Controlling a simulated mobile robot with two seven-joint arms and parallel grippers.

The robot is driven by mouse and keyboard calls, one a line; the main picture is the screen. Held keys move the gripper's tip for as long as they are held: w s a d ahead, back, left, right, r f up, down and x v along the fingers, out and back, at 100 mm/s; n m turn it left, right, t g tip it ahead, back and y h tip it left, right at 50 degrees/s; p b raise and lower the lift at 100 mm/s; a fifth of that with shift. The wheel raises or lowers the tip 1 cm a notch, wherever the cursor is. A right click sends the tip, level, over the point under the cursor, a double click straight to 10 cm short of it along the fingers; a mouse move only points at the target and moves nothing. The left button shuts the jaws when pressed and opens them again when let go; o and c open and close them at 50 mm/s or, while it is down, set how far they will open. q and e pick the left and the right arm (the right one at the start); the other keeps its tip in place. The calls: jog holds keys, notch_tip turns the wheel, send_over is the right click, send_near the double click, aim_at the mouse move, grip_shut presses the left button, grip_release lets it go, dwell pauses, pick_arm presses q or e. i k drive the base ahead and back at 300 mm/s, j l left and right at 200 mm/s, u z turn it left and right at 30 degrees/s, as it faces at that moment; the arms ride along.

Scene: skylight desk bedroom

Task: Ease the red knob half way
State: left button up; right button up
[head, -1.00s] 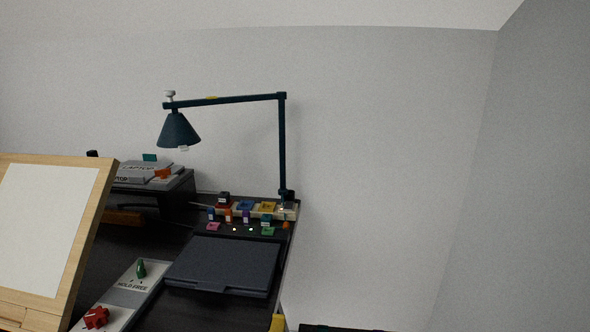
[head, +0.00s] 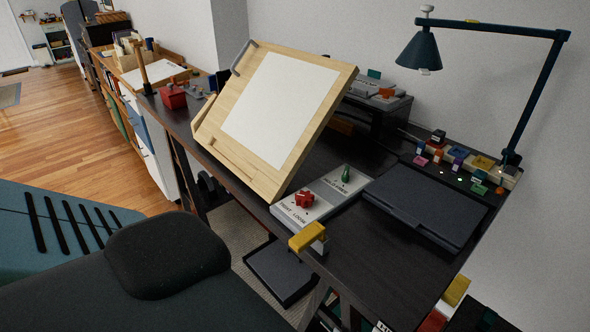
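The red knob (head: 304,198) sits on the near part of a light grey panel (head: 327,204) at the front edge of the dark desk. Small lettering, which looks like "TIGHT" and "LOOSE", is printed in front of it. A green knob (head: 346,173) stands farther back on the same panel, by lettering that reads like "HOLD FREE". The red knob's exact turn is too small to tell. Neither of my grippers is in view.
A tilted wooden drawing board (head: 207,134) with white paper rises left of the panel. A closed dark laptop-like slab (head: 426,207) lies to its right. A yellow block (head: 307,236) sticks out at the desk's front edge. A lamp (head: 420,52) stands behind.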

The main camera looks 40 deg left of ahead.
aim_at(304, 199)
jog(key=j, duration=0.8)
jog(key=i+j, duration=0.1)
jog(key=j, duration=0.65)
jog(key=k+j, duration=0.1)
jog(key=j, duration=0.35)
jog(key=k+j+u, duration=0.15)
jog(key=j, duration=0.3)
jog(key=k+j, duration=0.1)
jog(key=j, duration=0.15)
jog(key=k+j, duration=0.15)
jog(key=j, duration=0.15)
jog(key=k+j, duration=0.1)
jog(key=j, duration=0.15)
jog(key=k+j+u, duration=0.1)
jog(key=k, duration=0.3)
jog(key=k+j, duration=0.1)
jog(key=k, duration=0.3)
jog(key=k+l, duration=0.15)
jog(key=l, duration=0.2)
jog(key=k+l+u, duration=0.1)
jog(key=l, duration=0.3)
jog(key=k, duration=0.1)
